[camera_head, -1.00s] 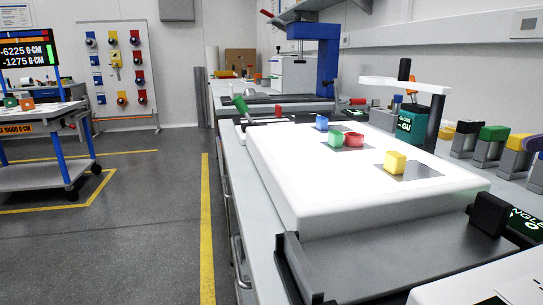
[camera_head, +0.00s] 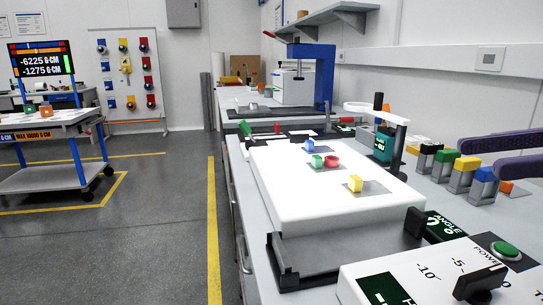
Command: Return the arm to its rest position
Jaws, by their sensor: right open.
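My right gripper (camera_head: 480,157) shows at the right edge as two purple fingers, open with a gap between them and nothing held. It appears above or in front of the row of coloured blocks; its height over them is hard to tell. The rest of that arm is out of view. My left gripper is not in view.
A ring on a post (camera_head: 376,109) stands behind the panel. A control box (camera_head: 440,285) is in front. Open floor (camera_head: 150,230) lies left.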

